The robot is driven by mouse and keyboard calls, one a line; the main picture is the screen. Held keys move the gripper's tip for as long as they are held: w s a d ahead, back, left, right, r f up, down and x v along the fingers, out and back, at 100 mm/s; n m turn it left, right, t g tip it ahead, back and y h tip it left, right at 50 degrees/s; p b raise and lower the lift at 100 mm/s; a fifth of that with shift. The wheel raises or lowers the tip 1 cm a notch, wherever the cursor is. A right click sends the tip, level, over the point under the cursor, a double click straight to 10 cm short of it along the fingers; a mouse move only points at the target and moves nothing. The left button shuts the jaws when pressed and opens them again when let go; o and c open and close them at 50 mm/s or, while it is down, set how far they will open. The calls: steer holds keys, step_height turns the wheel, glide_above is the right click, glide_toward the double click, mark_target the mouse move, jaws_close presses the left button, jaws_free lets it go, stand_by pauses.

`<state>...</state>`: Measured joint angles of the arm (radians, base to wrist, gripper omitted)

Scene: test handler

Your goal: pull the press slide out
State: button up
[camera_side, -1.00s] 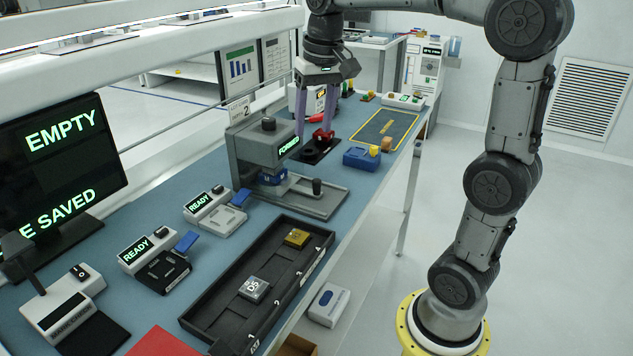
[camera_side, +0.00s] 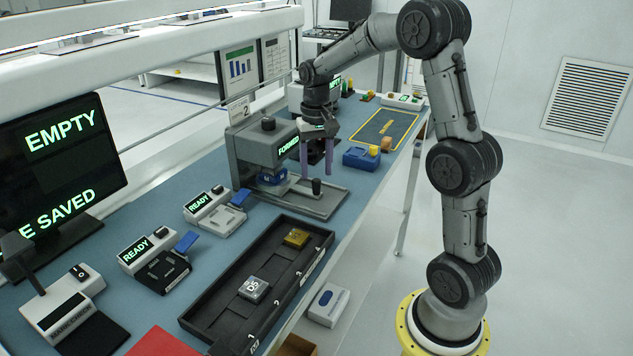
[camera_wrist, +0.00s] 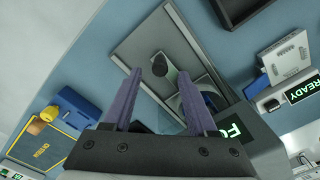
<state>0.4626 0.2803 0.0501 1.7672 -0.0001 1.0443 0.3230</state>
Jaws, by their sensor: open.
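The press (camera_side: 255,150) is a grey machine with a green lit sign, standing mid-bench. A blue part (camera_side: 272,177) sits under its head. The press slide (camera_side: 325,202) is a flat grey plate that reaches out from under the head toward the bench's front edge. Its dark upright knob (camera_side: 316,186) stands on the plate. My gripper (camera_side: 317,172) is above and behind the knob, fingers pointing down, apart and empty. In the wrist view the knob (camera_wrist: 163,66) shows beyond and between the open purple fingertips (camera_wrist: 173,75), not touched.
A black tray (camera_side: 215,312) with a grey and a yellow block lies in front of the press. A blue fixture (camera_side: 362,158) and a yellow-outlined mat (camera_side: 385,127) lie to the right. Two READY stations (camera_side: 215,211) stand left.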

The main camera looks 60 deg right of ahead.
mark_target(317, 180)
steer(key=shift+f, duration=2.2)
jaws_close()
